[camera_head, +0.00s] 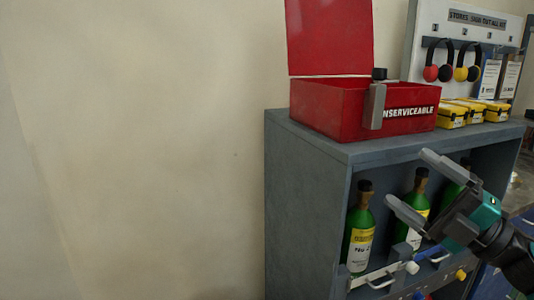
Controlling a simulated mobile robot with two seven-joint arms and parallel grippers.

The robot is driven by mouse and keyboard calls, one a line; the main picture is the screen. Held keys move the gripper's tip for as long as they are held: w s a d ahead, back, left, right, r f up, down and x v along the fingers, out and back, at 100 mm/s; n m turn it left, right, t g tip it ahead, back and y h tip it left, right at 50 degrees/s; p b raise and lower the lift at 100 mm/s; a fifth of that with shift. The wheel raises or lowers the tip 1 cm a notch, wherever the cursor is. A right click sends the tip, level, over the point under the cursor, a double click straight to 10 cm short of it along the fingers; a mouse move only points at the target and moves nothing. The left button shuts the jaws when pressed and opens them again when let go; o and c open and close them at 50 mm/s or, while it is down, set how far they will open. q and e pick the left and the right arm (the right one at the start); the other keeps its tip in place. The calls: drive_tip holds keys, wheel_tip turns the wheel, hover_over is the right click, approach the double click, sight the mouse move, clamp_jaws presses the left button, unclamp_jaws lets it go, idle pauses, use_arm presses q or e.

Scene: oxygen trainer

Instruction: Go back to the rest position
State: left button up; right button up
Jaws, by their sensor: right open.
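My right gripper (405,175) comes in from the lower right. Its two grey fingers are spread apart with nothing between them. It is in front of the open shelf of a grey cabinet (310,190), and overlaps the green bottles in the picture. My left gripper is not in view.
Green bottles (358,240) stand upright in the cabinet, partly hidden by my gripper. An open red box (330,108) marked "UNSERVICEABLE" and yellow cases (452,116) stand on top. Ear defenders (438,68) hang on a board behind. The left side shows only bare wall.

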drive_tip(key=s+a+f+m+h, duration=0.1)
drive_tip(key=s+f+m+h, duration=0.1)
drive_tip(key=f+m+h, duration=0.6)
drive_tip(key=s+a+f+m+h+p, duration=0.15)
drive_tip(key=f+m, duration=0.45)
drive_tip(key=f, duration=0.7)
drive_tip(key=s+a+f+m+h+b, duration=0.1)
drive_tip(key=s+a+f+m+h, duration=0.15)
drive_tip(key=f+m+h, duration=0.45)
drive_tip(key=s+a+f+m+g+y, duration=0.2)
drive_tip(key=s+a+f+m+g, duration=0.1)
drive_tip(key=s+f, duration=0.6)
wheel_tip(320, 180, down, 3)
drive_tip(key=shift+s+a+f+m+g+p, duration=0.1)
drive_tip(key=shift+s+a+m+g+p, duration=0.25)
drive_tip(key=shift+a+g, duration=0.65)
drive_tip(key=shift+w, duration=0.15)
